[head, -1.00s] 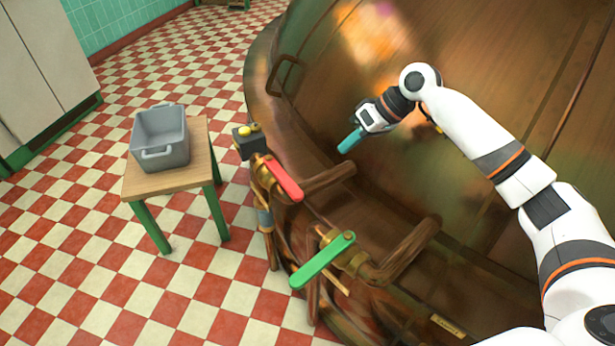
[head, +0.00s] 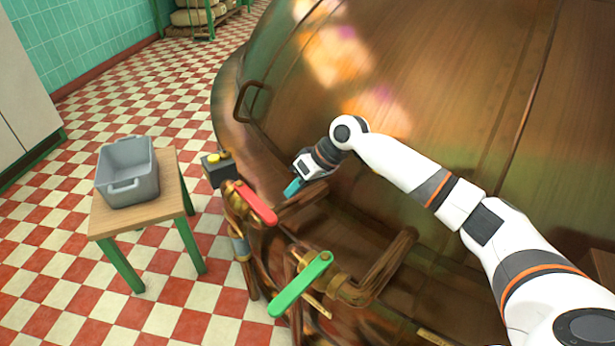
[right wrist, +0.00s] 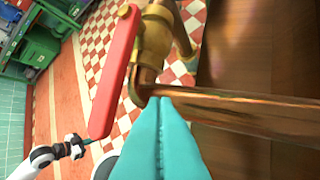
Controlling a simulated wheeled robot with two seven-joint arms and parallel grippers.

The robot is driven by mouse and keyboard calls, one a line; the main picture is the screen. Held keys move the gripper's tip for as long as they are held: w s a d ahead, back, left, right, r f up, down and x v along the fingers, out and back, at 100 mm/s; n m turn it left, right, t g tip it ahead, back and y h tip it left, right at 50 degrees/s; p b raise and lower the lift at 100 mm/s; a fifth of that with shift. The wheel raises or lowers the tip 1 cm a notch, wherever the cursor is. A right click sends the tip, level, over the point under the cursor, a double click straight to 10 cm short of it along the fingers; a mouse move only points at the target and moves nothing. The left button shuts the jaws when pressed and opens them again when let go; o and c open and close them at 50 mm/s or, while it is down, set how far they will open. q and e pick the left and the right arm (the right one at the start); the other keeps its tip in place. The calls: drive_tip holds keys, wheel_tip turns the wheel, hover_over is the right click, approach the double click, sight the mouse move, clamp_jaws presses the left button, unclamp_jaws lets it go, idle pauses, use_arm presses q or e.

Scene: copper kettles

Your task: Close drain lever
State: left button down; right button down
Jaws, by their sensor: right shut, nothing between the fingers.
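A red lever (head: 257,203) and a green lever (head: 300,285) sit on brass valves on copper pipes at the kettle's lower side. I cannot tell from the pictures which is the drain lever. My right gripper (head: 292,188) is just right of and above the red lever, apart from it. In the right wrist view its teal fingers (right wrist: 160,112) are together and empty, in front of a copper pipe (right wrist: 240,109). The red lever (right wrist: 116,72) is left of the fingertips, slanting down from its brass valve (right wrist: 154,40). My left gripper (right wrist: 77,148) shows small at lower left there.
The large copper kettle (head: 440,90) fills the right side, with a handle (head: 243,100) at its rim. A grey box with a yellow button (head: 216,165) stands beside the red lever. A grey bin (head: 130,172) sits on a small table (head: 165,195) at left. Checkered floor is open around it.

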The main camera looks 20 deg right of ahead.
sight(254, 202)
use_arm(q)
drive_tip(key=shift+w+r, duration=0.15)
drive_tip(key=shift+r, duration=0.35)
use_arm(e)
drive_tip(key=shift+s+a+f, duration=0.1)
drive_tip(key=shift+s+a, duration=0.15)
drive_tip(key=shift+a, duration=0.85)
drive_tip(key=shift+s+a+f, duration=0.1)
drive_tip(key=shift+s+a, duration=0.1)
drive_tip(key=shift+a, duration=0.85)
